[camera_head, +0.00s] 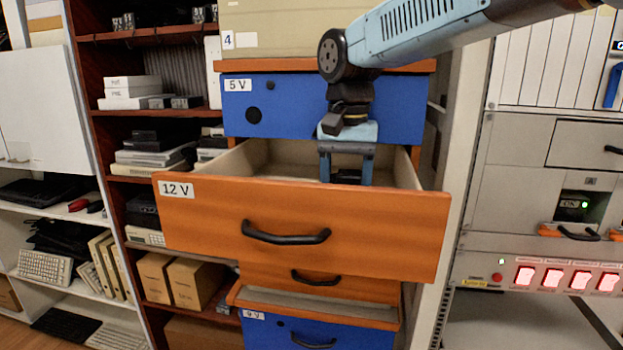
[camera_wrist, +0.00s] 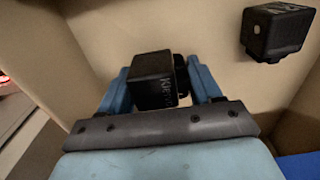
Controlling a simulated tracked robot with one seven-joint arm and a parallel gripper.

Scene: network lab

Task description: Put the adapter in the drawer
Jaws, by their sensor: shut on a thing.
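The black adapter (camera_wrist: 154,82) is between the two blue fingers of my gripper (camera_wrist: 160,92) in the wrist view, with white lettering on one side. My gripper (camera_head: 345,180) is shut on it and reaches down into the open orange drawer (camera_head: 290,222) labelled 12 V in the head view. The adapter (camera_head: 347,177) shows there as a small dark shape, its lower part hidden by the drawer front. I cannot tell whether it touches the drawer floor. A second black adapter (camera_wrist: 276,32) is inside the drawer, apart from my gripper.
A blue 5 V drawer (camera_head: 290,108) is just above and behind the open one. Below are another orange front (camera_head: 330,285) and a blue 9 V drawer (camera_head: 300,330). Shelves with boxes (camera_head: 180,280) stand left; an equipment rack (camera_head: 560,170) stands right.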

